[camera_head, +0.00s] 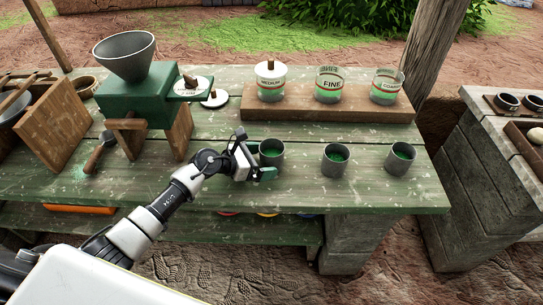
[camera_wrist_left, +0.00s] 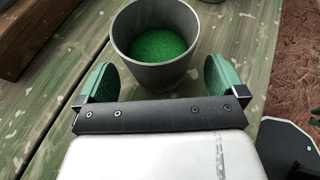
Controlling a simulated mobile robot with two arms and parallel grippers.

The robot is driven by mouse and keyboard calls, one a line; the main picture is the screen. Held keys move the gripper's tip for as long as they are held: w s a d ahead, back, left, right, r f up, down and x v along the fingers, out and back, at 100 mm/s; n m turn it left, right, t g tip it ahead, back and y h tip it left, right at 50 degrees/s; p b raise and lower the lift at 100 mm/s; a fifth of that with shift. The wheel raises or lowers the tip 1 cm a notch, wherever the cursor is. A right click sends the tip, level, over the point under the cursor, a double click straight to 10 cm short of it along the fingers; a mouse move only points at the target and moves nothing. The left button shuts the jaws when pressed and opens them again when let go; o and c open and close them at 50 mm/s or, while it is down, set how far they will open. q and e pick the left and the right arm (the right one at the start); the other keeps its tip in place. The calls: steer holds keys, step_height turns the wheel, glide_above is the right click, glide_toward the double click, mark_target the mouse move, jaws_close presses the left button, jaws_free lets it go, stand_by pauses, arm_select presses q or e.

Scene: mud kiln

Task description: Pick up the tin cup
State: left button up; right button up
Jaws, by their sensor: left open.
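A grey tin cup (camera_head: 271,153) with green inside stands upright on the weathered green table, leftmost of three alike. A second tin cup (camera_head: 335,160) and a third tin cup (camera_head: 400,158) stand to its right. My left gripper (camera_head: 260,161) is at the leftmost cup. In the left wrist view a tin cup (camera_wrist_left: 156,78) stands just ahead of the palm, between the two green finger pads of my left gripper (camera_wrist_left: 161,84). The fingers are open, with a visible gap on each side of the cup. My right gripper is not in view.
Labelled jars (camera_head: 329,85) stand on a wooden block (camera_head: 340,112) behind the cups. A green grinder with a funnel (camera_head: 124,56) stands at the left, with a scoop (camera_head: 99,151) beside it. The table's front edge (camera_head: 300,205) is close before the cups.

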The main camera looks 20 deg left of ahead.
arm_select(q)
steer(key=x, duration=0.2)
steer(key=shift+w+d+f, duration=0.1)
steer(key=shift+w+d, duration=0.15)
steer(key=c, duration=1.1)
